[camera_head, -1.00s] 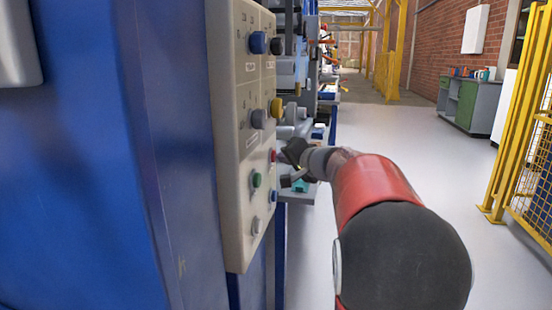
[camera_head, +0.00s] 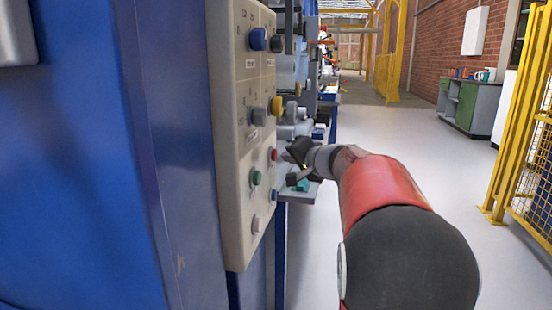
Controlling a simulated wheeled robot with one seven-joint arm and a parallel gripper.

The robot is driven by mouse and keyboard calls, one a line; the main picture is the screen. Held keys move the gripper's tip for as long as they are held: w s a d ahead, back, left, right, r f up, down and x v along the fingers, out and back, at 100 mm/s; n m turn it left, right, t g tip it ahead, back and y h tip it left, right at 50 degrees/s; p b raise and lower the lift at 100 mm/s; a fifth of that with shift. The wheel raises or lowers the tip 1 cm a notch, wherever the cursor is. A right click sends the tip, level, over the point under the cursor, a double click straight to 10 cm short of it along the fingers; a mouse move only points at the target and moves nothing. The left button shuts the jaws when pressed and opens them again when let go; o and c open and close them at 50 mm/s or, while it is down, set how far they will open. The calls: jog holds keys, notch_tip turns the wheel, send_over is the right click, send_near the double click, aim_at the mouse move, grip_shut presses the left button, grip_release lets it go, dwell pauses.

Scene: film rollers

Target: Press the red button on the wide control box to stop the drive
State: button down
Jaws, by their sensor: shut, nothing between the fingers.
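The wide control box (camera_head: 237,130) is a beige panel on the side of a blue cabinet, seen at a steep angle. Its red button (camera_head: 273,155) is a small knob low on the panel near its far edge and is in clear view. A green button (camera_head: 256,177) sits nearer to me and a little lower. My gripper (camera_head: 290,158) is dark and shut, just right of the red button in the picture, with a small gap seen between them. I cannot tell the exact depth between them. My red and black arm hides part of the floor.
Blue knobs (camera_head: 257,39), a yellow knob (camera_head: 276,106) and a grey knob (camera_head: 257,117) stick out higher on the panel. Grey machinery and a shelf lie behind my gripper. A yellow fence (camera_head: 520,150) stands at right. The floor (camera_head: 400,135) between is clear.

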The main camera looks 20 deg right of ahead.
jog(key=shift+s+d, duration=0.1)
jog(key=s+d, duration=0.1)
jog(key=d+b, duration=0.1)
jog(key=s+d, duration=0.1)
jog(key=d, duration=0.1)
jog(key=shift+s+b, duration=0.3)
jog(key=shift+s, duration=0.05)
dwell(0.8)
jog(key=s+a+f+n+g+y+p, duration=0.1)
jog(key=s+a+n+g+p, duration=0.2)
jog(key=s+a, duration=0.6)
jog(key=s+a+f+n+g+p, duration=0.2)
jog(key=s+a+g+p, duration=0.2)
jog(key=s+a, duration=0.5)
jog(key=s+f+n+g+h+p, duration=0.1)
jog(key=s+f+n+h, duration=0.1)
jog(key=s, duration=0.5)
jog(key=s+a+f+n+g+h+p, duration=0.1)
jog(key=s+f, duration=0.3)
jog(key=s, duration=0.4)
jog(key=shift+f+n+h+p, duration=0.15)
jog(key=shift+n+h+p, duration=0.45)
jog(key=shift+p, duration=0.15)
